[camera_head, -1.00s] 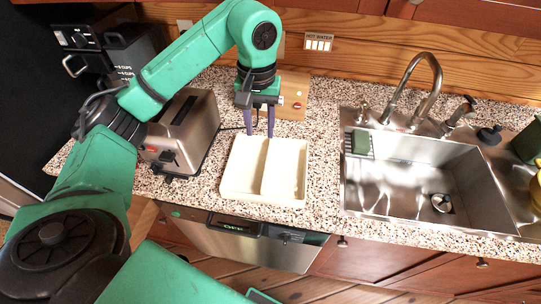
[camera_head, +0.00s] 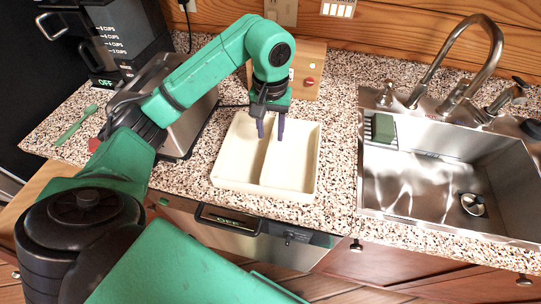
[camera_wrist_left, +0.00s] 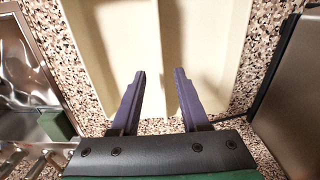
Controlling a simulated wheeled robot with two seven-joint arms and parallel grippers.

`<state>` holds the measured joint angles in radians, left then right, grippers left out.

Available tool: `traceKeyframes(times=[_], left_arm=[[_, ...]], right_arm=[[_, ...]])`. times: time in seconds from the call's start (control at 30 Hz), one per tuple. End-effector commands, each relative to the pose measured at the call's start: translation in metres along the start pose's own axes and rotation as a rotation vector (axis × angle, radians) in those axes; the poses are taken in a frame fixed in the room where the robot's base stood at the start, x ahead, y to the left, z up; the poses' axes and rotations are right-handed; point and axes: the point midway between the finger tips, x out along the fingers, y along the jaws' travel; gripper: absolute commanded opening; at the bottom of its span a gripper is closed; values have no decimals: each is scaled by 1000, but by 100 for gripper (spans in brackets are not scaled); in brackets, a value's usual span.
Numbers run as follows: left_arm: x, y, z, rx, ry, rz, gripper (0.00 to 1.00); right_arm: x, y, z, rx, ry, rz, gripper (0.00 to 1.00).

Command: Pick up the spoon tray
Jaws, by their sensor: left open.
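The spoon tray (camera_head: 232,184) is a cream, shallow, two-part tray on the speckled counter, between the toaster and the sink. It also shows in the left wrist view (camera_wrist_left: 98,55). My left gripper (camera_head: 271,130) is open and empty, pointing down over the back part of the tray. In the left wrist view its two purple fingers (camera_wrist_left: 160,73) appear on either side of the tray's middle divider (camera_wrist_left: 161,30), with a gap between them. I cannot tell how deep the fingertips reach. My right gripper is out of view.
A steel toaster (camera_head: 180,125) stands close to the tray's left. The sink (camera_head: 440,185) with its faucet (camera_head: 470,70) is on the right. A wooden block (camera_head: 305,75) stands behind. A green spoon (camera_head: 76,125) lies at the far left. A coffee maker (camera_head: 120,35) stands back left.

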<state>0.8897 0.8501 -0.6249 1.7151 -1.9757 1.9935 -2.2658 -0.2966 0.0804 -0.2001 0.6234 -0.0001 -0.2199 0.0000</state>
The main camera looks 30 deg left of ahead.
Motion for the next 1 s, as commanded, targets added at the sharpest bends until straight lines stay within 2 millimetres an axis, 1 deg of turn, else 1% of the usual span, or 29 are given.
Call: traceKeyframes(times=[0.03, 0.1, 0.23, 0.37, 0.4, 0.5, 0.57, 0.7, 0.73, 0.77, 0.8, 0.83, 1.0], left_arm=[[10, 0, 2, 1, -6, -1, 45], [20, 0, 1, -1, -4, 0, 45], [35, 0, 0, 0, -3, -1, 45], [56, -1, -1, -1, -8, 0, 45], [66, -1, -2, -1, -6, 0, 45], [80, -1, -2, 0, -2, 0, 45], [84, -1, -3, 0, 1, 0, 45], [85, -1, -3, 0, 2, 0, 45], [85, -1, -3, 0, 2, 0, 37], [85, -1, -3, 0, 2, 0, 26], [85, -1, -3, 0, 2, 0, 11], [85, -1, -3, 0, 2, 0, 0], [84, -1, -3, 0, 2, 0, 0]], right_arm=[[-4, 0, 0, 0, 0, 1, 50], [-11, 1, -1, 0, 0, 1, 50], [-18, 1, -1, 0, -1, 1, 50], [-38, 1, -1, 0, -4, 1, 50], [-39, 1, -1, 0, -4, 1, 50], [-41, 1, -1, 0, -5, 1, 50], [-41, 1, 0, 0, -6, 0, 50], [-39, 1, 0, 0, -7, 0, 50], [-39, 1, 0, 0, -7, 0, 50], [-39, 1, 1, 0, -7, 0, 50], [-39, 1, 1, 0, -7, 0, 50], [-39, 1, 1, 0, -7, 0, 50], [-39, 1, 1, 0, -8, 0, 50]])
